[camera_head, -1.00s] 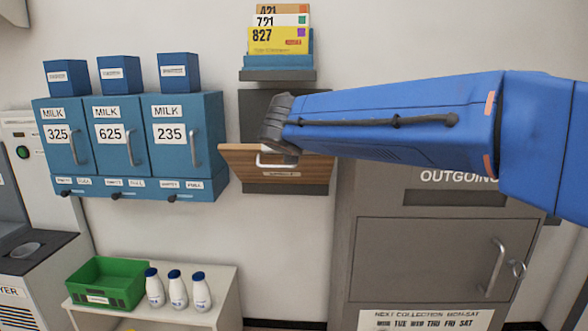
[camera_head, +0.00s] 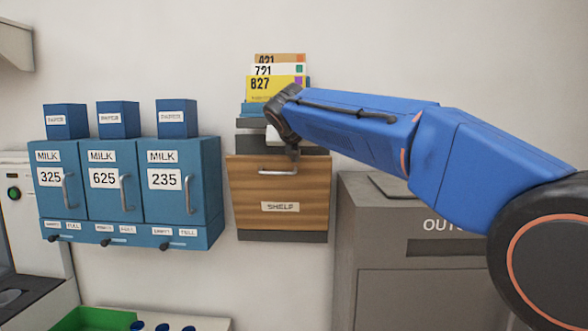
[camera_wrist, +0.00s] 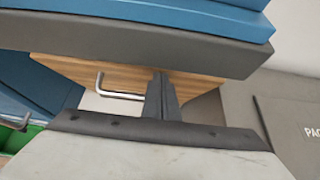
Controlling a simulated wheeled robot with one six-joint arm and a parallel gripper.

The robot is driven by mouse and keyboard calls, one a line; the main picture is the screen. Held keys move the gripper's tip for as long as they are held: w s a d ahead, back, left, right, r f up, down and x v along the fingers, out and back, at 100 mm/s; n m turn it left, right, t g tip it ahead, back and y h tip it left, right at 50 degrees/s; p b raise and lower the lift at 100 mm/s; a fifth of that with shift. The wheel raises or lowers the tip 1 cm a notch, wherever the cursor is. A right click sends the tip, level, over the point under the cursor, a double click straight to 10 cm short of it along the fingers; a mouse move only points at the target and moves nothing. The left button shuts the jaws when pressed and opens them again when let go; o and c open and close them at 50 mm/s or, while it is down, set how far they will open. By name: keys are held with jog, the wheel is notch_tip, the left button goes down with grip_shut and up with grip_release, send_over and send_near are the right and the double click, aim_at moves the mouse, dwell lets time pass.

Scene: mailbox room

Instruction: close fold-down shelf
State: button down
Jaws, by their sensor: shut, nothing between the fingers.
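The fold-down shelf (camera_head: 280,190) is a wooden panel on a dark wall frame (camera_head: 282,237). Its face, labelled SHELF, looks upright or nearly so; I cannot tell if it is flush with the frame. Its metal handle (camera_head: 277,171) is near the top edge and also shows in the wrist view (camera_wrist: 117,94). My gripper (camera_head: 293,155) is shut and empty at the panel's top edge, right of the handle. In the wrist view its fingers (camera_wrist: 160,78) overlap the wood (camera_wrist: 195,88); contact is unclear.
A grey ledge (camera_wrist: 120,50) with blue trays and numbered cards (camera_head: 265,85) is just above the shelf. Blue milk lockers (camera_head: 130,180) are on the left. A grey outgoing mailbox (camera_head: 390,270) stands below my arm on the right.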

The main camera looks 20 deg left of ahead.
jog(key=shift+w+a+r, duration=0.15)
jog(key=shift+w+r, duration=0.05)
jog(key=shift+w, duration=0.35)
jog(key=shift+w+a+r, duration=0.1)
jog(key=shift+w+r, duration=0.1)
jog(key=shift+w, duration=0.35)
jog(key=shift+s, duration=0.1)
